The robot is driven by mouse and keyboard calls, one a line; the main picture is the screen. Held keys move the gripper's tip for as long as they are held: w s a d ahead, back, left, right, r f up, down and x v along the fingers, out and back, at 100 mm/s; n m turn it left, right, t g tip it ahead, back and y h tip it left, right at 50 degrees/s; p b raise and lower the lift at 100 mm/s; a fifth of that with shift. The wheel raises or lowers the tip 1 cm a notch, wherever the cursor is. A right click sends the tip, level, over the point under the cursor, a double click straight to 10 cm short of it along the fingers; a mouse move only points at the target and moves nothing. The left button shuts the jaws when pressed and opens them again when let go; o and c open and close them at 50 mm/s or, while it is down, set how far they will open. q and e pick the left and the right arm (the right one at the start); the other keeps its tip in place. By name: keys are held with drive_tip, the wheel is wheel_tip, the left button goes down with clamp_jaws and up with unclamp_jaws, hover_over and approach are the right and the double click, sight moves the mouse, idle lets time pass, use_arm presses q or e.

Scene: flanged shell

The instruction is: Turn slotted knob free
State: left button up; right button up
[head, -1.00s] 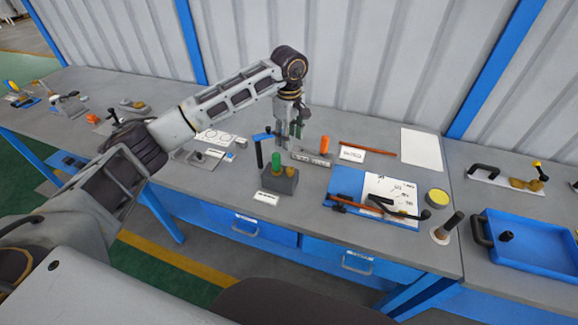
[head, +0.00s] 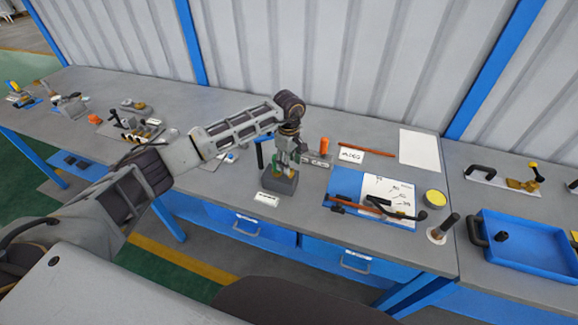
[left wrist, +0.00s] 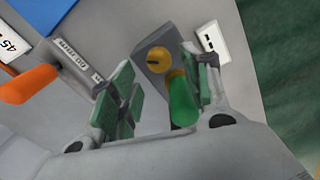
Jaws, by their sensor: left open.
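The slotted knob (left wrist: 158,60) is a yellow-orange disc with a dark slot on a grey block in the left wrist view. A green handle (left wrist: 183,102) stands on the same block beside it. The grey block (head: 280,186) sits on the bench in the head view, where my gripper partly hides its top. My left gripper (head: 283,163) is open above the block. In the left wrist view its green-padded fingers (left wrist: 160,92) stand on both sides of the green handle, which is nearer the right finger. I cannot tell whether they touch it. My right gripper is not in view.
An orange handle (head: 323,146) on a grey bar stands just right of the gripper. A white label (head: 267,198) lies in front of the block. A blue board (head: 345,183) with tools lies to the right. A blue tray (head: 530,262) is farther right.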

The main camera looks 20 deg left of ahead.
use_arm(q)
drive_tip(key=shift+f, duration=1.55)
drive_tip(key=c, duration=1)
drive_tip(key=shift+c, duration=0.2)
drive_tip(key=shift+f+n+b, duration=0.1)
drive_tip(key=shift+n+b, duration=1)
drive_tip(key=shift+n, duration=0.5)
drive_tip(key=shift+s+n+b, duration=0.15)
drive_tip(key=shift+n+b, duration=0.75)
drive_tip(key=shift+n, duration=0.9)
